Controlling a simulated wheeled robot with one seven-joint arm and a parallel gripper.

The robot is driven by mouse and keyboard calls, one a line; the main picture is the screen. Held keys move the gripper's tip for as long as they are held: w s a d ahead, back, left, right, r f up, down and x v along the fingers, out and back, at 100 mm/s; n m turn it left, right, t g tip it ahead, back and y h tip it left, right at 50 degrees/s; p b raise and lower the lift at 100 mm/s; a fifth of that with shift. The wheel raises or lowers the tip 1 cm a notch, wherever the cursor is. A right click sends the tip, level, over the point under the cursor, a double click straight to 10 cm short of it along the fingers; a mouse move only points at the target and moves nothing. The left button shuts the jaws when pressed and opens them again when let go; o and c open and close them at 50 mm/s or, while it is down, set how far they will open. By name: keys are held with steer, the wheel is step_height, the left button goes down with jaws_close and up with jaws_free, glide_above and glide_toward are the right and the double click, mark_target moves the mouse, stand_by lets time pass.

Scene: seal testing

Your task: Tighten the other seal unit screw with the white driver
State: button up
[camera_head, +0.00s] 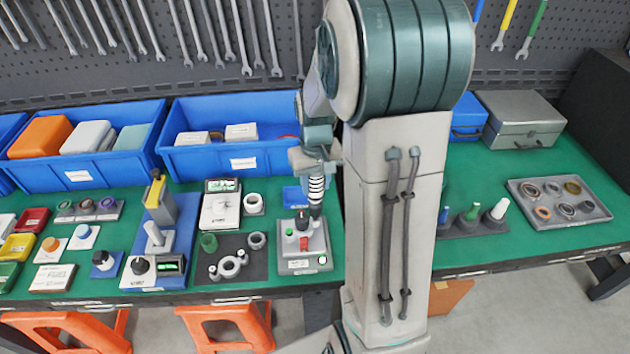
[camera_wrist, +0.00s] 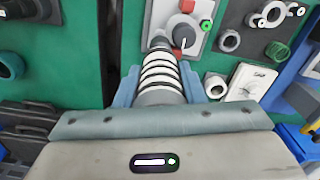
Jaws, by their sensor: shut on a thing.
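The white driver with dark rings (camera_head: 316,190) is held upright, tip down, by my gripper (camera_head: 316,160). It also shows between the two blue-grey fingers of my gripper (camera_wrist: 161,88) in the wrist view. The seal unit (camera_head: 296,261) is a grey box with a red part, a green knob and a lit green spot; it also appears at the top of the wrist view (camera_wrist: 157,12). The driver's tip is at the dark round fitting near the unit's back (camera_head: 302,222). Whether it touches the screw there is hidden.
A dark mat with grey and green rings (camera_head: 235,275) and a white dial instrument (camera_head: 220,212) lie left of the unit. Blue bins (camera_head: 235,158) stand behind. A rack with coloured cone-shaped pieces (camera_head: 466,224) and a tray of rings (camera_head: 580,217) are to the right.

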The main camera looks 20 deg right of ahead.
steer(key=shift+f+b, duration=1.25)
stand_by(3.8)
steer(key=shift+r, duration=0.15)
steer(key=shift+r+p, duration=1.8)
steer(key=shift+r, duration=0.55)
